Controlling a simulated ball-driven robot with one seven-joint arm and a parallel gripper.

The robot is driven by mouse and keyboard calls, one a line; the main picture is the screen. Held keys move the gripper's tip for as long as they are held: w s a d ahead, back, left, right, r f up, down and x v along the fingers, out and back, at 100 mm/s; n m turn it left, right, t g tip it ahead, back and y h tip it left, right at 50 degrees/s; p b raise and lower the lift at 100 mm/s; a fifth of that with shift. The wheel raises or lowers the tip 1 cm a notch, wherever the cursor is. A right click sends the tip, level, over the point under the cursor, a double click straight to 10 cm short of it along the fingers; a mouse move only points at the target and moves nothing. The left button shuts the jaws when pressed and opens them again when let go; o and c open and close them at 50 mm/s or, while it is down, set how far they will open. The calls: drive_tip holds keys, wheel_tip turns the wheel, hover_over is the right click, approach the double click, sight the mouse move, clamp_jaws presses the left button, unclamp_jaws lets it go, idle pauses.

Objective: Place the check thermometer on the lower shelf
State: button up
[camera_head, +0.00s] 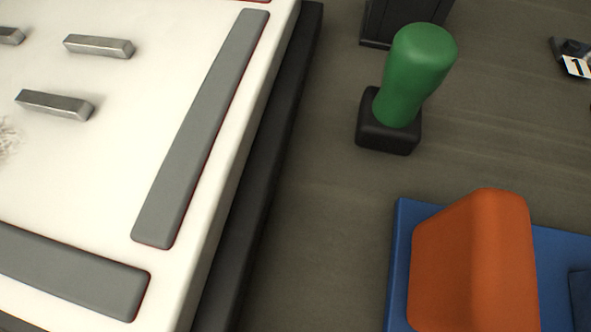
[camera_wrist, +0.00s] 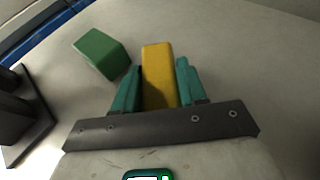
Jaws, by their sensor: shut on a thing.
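My gripper (camera_wrist: 158,84) shows in the wrist view, its two teal fingers closed on either side of a long yellow thing (camera_wrist: 158,72). The yellow thing is plain and blocky and points away from the palm; I cannot tell whether it is the check thermometer. Its near end is hidden behind the dark grey bracket of my gripper. My gripper does not show in the head view. I cannot make out a lower shelf in either view.
In the wrist view, a green block (camera_wrist: 101,53) lies left of the fingers on a grey surface, clear at right. The head view shows a white panel (camera_head: 105,155), a green knob (camera_head: 416,75) on a black base, and an orange block (camera_head: 478,262) on a blue base (camera_head: 402,222).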

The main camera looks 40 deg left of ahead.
drive_tip(key=o, duration=1.2)
drive_tip(key=shift+f, duration=0.1)
drive_tip(key=shift+d+r, duration=0.2)
drive_tip(key=shift+r, duration=0.05)
drive_tip(key=p+v, duration=0.5)
drive_tip(key=v, duration=0.6)
drive_tip(key=shift+d+p, duration=0.3)
drive_tip(key=shift+d, duration=0.05)
drive_tip(key=shift+s, duration=0.1)
